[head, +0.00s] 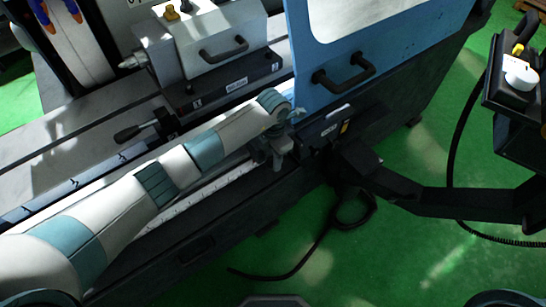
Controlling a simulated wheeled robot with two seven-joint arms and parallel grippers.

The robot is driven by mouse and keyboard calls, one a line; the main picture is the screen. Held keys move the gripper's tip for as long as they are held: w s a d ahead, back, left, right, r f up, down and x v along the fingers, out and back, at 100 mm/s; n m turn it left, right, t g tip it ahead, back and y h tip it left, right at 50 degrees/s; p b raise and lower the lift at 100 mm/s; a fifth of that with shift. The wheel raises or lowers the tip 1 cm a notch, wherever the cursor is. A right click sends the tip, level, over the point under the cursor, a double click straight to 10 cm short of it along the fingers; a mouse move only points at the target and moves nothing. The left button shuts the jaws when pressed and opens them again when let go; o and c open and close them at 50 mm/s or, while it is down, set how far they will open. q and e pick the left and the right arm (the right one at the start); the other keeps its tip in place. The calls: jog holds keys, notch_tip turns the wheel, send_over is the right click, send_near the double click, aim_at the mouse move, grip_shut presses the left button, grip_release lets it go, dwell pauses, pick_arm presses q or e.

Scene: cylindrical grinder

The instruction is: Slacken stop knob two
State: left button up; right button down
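My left arm reaches in from the left across the front of the grinder. Its gripper (278,158) is at the front rail, just left of a dark block with a label (328,128). The gripper is small and partly in shadow, so I cannot tell whether its fingers are open or shut. I cannot make out stop knob two; the gripper or arm may hide it. A pale graduated scale (205,190) runs along the machine's front below my arm. My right gripper is not in view.
A blue door with a black handle (343,72) stands behind the gripper. A black support arm (440,200) carries a control box (518,95) at right. Green floor is open at lower right.

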pick_arm(q)
grip_shut()
jog(key=shift+s+a+f+t+h+b, duration=0.1)
jog(key=shift+a+f+t+h+b, duration=0.15)
jog(key=shift+t+h+b, duration=0.65)
jog(key=t+h+b, duration=0.1)
jog(key=b, duration=0.3)
jog(key=h+b, duration=0.2)
jog(key=b, duration=0.2)
jog(key=shift+s+a+f+t, duration=0.2)
jog(key=shift+t, duration=0.2)
jog(key=shift+r+t+h+b, duration=0.3)
jog(key=shift+h+b, duration=0.2)
jog(key=shift+b, duration=0.4)
grip_release()
